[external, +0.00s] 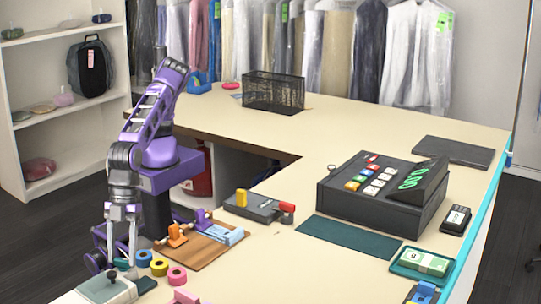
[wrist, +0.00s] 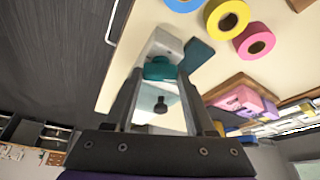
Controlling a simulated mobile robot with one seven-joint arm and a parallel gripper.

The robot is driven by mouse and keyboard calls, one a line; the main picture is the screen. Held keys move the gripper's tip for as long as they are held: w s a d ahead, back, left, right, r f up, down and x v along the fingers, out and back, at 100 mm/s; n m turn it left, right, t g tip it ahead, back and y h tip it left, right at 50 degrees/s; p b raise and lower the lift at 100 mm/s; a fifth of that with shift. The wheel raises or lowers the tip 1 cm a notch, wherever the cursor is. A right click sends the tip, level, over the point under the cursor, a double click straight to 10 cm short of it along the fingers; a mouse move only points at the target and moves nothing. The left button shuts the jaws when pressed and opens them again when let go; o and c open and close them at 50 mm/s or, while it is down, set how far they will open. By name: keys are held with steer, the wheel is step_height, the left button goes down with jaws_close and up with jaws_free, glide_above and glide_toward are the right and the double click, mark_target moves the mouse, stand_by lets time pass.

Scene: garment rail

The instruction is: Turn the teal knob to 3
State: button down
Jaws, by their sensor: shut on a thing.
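The teal knob (wrist: 158,68) shows in the wrist view between the tips of my gripper (wrist: 160,76), which is shut on it. It sits on a small pale device (external: 110,290) at the front left of the counter. In the external view my gripper (external: 121,262) points straight down over this device, its fingers on either side of the knob. A small black knob (wrist: 160,105) is on the same device, nearer the camera in the wrist view. I cannot read any dial numbers or the knob's pointer.
Tape rolls in blue, yellow (external: 159,267) and pink (external: 177,276) lie right of the device. A brown board (external: 205,250) with an orange clamp is behind them. A cash register (external: 385,190) stands further right. The counter between is partly clear.

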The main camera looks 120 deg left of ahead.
steer(key=m+g, duration=0.1)
steer(key=m, duration=0.3)
steer(key=shift+w+m+g, duration=0.2)
steer(key=shift+m+g, duration=0.1)
steer(key=shift+g, duration=0.1)
steer(key=m+g, duration=0.1)
steer(key=m, duration=0.2)
steer(key=shift+w+m, duration=0.1)
steer(key=shift+m, duration=0.3)
steer(key=m+g, duration=0.2)
steer(key=m, duration=0.2)
steer(key=shift+y, duration=0.3)
steer(key=shift+w+d+m+g+y, duration=0.1)
steer(key=shift+m+g+y, duration=0.35)
steer(key=shift+m, duration=1.35)
steer(key=shift+c, duration=1.2)
jaws_free()
